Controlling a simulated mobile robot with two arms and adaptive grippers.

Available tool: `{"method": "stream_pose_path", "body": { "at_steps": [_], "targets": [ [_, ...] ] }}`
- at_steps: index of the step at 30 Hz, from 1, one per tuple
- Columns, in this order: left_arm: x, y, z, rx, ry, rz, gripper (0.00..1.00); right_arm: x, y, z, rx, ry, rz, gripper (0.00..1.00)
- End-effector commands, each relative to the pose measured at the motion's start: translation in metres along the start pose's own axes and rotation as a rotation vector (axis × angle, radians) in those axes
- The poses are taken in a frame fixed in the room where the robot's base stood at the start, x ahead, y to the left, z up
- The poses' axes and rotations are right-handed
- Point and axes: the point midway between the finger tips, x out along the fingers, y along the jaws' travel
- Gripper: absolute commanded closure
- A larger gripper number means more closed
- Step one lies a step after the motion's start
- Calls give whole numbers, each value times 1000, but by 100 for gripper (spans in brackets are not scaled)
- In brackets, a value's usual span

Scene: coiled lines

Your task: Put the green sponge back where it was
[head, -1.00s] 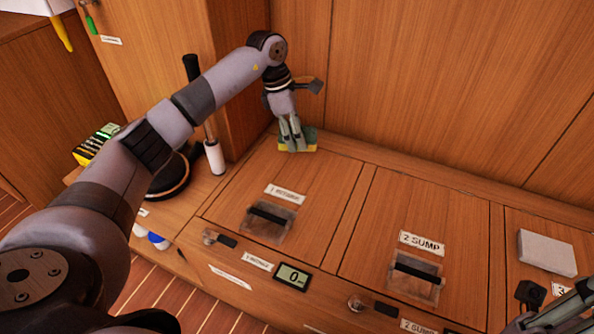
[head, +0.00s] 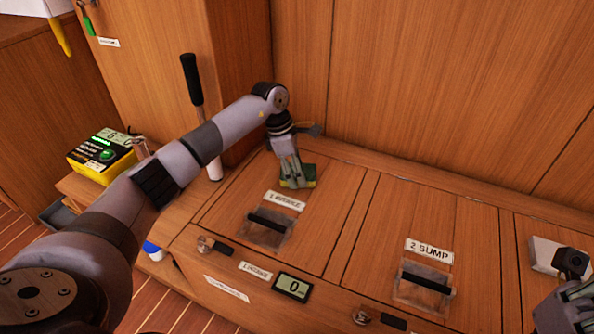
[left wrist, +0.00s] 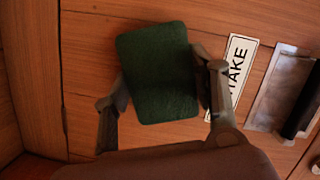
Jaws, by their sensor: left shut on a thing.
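The green sponge (head: 311,172) has a yellow side edge showing in the head view. My left gripper (head: 296,181) is shut on it, over the back part of the hatch labelled 1. In the left wrist view, the dark green face of the sponge (left wrist: 158,72) sits between the two fingers of my left gripper (left wrist: 160,90), with the hatch label just right of it. I cannot tell whether the sponge touches the hatch. My right gripper (head: 572,303) is partly in view at the lower right corner; its fingertips are unclear.
Hatch 2 (head: 400,220), marked SUMP, is clear. A white block (head: 543,254) lies at the right, close to my right gripper. A yellow-black box (head: 100,155) stands at the left. A black-handled tool (head: 192,80) stands upright behind my left arm. Wooden walls close the back.

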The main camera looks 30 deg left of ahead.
Motion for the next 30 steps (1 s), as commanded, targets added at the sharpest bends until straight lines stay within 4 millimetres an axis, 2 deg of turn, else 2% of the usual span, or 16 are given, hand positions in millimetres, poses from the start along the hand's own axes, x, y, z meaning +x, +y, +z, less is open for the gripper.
{"method": "stream_pose_path", "body": {
  "at_steps": [3, 4, 13, 23, 26, 30],
  "targets": [
    [3, 0, -1, 0, 0, 0, 69, -1, 0, 0, 0, 1, -1, 100],
    [3, 0, -1, 0, 0, 0, 46, 0, 0, 0, 0, 3, -1, 100],
    [3, 0, -1, 0, 0, 0, 27, 0, 0, 0, 0, 3, -1, 100],
    [0, 0, 0, 0, 0, 0, 27, 1, 0, 0, 0, 3, -1, 100],
    [-11, 0, 0, 0, 1, 1, 27, 7, 0, -1, 0, 7, -1, 100],
    [-38, 1, 1, 1, 0, 3, 27, -4, 2, -1, 6, -51, 20, 100]
  ]
}}
